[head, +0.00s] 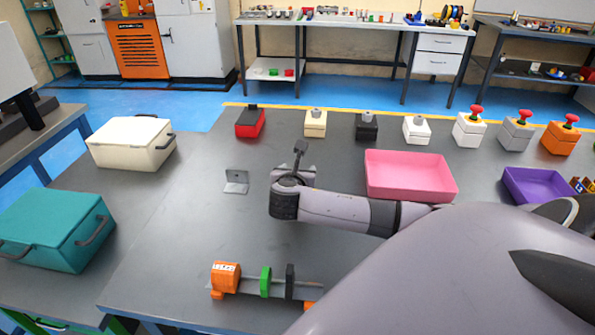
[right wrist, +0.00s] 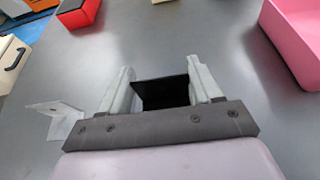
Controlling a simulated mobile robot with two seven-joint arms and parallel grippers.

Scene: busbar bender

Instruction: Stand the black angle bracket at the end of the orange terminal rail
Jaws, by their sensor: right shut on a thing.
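The orange terminal rail (head: 226,278) lies at the front of the table in the head view. It has orange end pieces, a grey bar, a green plate (head: 266,282) and a black plate (head: 290,282). My right gripper (head: 303,168) is behind the rail, near the table's middle. It is shut on the black angle bracket (head: 300,147), which also shows between the two grey fingers in the right wrist view (right wrist: 163,92). The bracket's lower part is hidden by the gripper. My left gripper is in neither view.
A grey angle bracket (head: 236,181) stands left of my right gripper. A pink tray (head: 410,178) and a purple tray (head: 535,186) are to the right. A row of small boxes lines the back edge. Teal (head: 55,225) and cream (head: 130,143) cases sit left.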

